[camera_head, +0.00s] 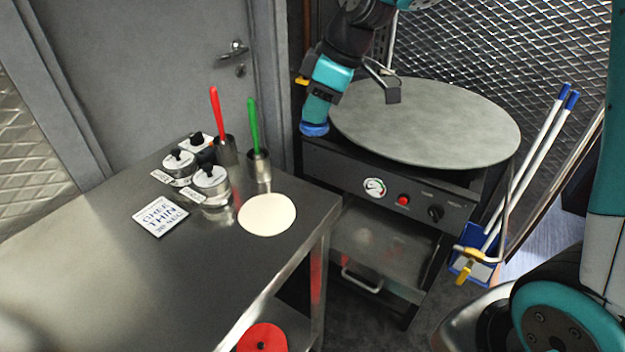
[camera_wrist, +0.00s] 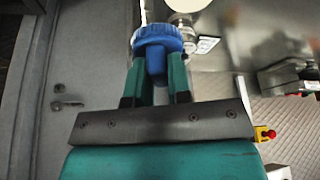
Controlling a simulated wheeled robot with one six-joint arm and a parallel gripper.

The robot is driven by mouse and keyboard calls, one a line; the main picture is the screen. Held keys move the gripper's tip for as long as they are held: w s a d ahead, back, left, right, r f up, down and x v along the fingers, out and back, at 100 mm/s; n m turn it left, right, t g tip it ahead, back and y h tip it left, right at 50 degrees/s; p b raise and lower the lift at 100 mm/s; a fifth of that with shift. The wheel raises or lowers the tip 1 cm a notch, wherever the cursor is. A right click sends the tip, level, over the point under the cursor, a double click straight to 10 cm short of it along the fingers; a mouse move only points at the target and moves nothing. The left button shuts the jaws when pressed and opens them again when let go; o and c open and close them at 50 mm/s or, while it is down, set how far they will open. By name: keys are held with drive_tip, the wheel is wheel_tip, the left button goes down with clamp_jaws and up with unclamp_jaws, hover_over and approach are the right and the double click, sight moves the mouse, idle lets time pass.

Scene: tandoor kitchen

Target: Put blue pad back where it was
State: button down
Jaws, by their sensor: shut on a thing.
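The blue pad (camera_head: 314,129) is a round blue disc with a short stem, and it hangs below my gripper (camera_head: 317,108) at the left edge of the round grey griddle plate (camera_head: 440,125). In the wrist view my gripper's two teal fingers (camera_wrist: 156,88) are shut on the stem of the blue pad (camera_wrist: 157,36). The pad's underside is hidden. I cannot tell how high the pad is, and I see nothing touching it except the fingers.
A steel table (camera_head: 110,270) at left holds lidded pots (camera_head: 211,180), metal cups with a red-handled tool (camera_head: 216,112) and a green-handled tool (camera_head: 252,128), a ghee sign (camera_head: 160,216) and a flat white disc (camera_head: 266,214). Blue-capped poles (camera_head: 535,150) stand right of the griddle.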

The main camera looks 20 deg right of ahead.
wheel_tip(320, 180, down, 16)
drive_tip(key=shift+f+p, duration=0.15)
drive_tip(key=shift+p, duration=0.15)
drive_tip(key=shift+f, duration=0.25)
drive_tip(key=c, duration=1.1)
unclamp_jaws()
drive_tip(key=shift+r, duration=0.1)
drive_tip(key=shift+o, duration=0.2)
drive_tip(key=shift+r, duration=0.1)
drive_tip(key=v, duration=1.1)
drive_tip(key=s+a+r+m, duration=0.1)
drive_tip(key=s+a+r, duration=0.1)
drive_tip(key=s, duration=0.5)
drive_tip(key=s+a+r+m+g, duration=0.1)
drive_tip(key=s+a+r+m, duration=0.1)
drive_tip(key=s, duration=0.6)
drive_tip(key=s+a+r+m+g, duration=0.1)
drive_tip(key=s+a+r, duration=0.1)
drive_tip(key=s+a, duration=0.2)
drive_tip(key=s, duration=0.3)
drive_tip(key=shift+s+a+r+m, duration=0.2)
drive_tip(key=shift+s+r+m, duration=0.05)
drive_tip(key=shift+s+m, duration=0.05)
